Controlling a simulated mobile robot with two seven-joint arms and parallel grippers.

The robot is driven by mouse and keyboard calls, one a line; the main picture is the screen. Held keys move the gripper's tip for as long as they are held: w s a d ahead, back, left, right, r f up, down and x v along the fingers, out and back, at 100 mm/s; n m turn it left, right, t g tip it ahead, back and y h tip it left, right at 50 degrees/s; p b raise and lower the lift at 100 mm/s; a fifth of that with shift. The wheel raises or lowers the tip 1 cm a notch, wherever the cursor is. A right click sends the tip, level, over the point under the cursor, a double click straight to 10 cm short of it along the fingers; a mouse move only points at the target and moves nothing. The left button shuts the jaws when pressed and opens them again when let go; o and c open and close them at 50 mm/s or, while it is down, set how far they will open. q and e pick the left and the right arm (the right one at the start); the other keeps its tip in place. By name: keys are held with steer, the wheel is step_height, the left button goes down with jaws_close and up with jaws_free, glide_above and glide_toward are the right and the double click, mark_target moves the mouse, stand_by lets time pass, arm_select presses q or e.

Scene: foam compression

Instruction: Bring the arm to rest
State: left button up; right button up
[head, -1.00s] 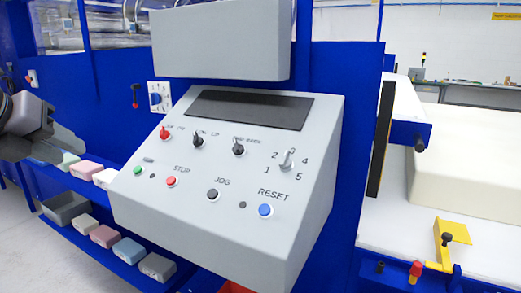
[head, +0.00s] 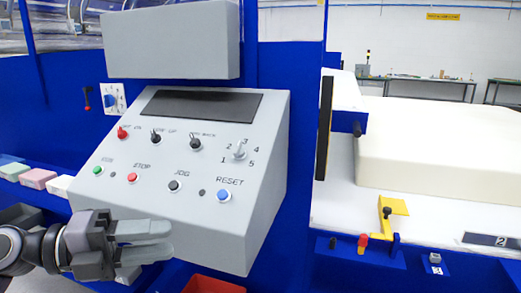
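My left gripper (head: 150,242) is at the lower left of the head view, in front of the lower left part of the grey control panel (head: 262,205). Its fingers point right and look close together, but the angle hides whether a gap is left between them. No object shows in the fingers. The panel carries a green button (head: 98,170), a red STOP button (head: 132,177), a black JOG button (head: 175,185) and a blue RESET button (head: 224,195). My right gripper is out of view.
Coloured foam blocks (head: 38,178) lie on a blue shelf at the left. A big cream foam block (head: 440,150) rests on the white table (head: 350,210) at the right. A yellow bracket (head: 392,206) and a red-topped knob (head: 362,240) stand at its front edge. A red bin (head: 215,285) is below the panel.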

arm_select(q)
steer(key=a+f+n+t+y, duration=0.2)
steer(key=f+n+t+y, duration=0.3)
steer(key=f+n, duration=0.55)
steer(key=a+f+n+t+y, duration=0.25)
steer(key=f+n+t, duration=0.45)
steer(key=n, duration=0.6)
steer(key=s+f+n+g+y, duration=0.3)
steer(key=s+f, duration=0.4)
steer(key=f, duration=0.3)
steer(key=s+d+f+n+g+y, duration=0.1)
steer(key=s+f+n+g+y, duration=0.2)
steer(key=s+f, duration=0.4)
step_height(320, 180, down, 4)
steer(key=shift+d+f+n+g, duration=0.25)
steer(key=shift+n+g, duration=0.35)
steer(key=shift+n, duration=0.15)
steer(key=shift+w+d+r, duration=0.1)
steer(key=shift+w+d, duration=0.05)
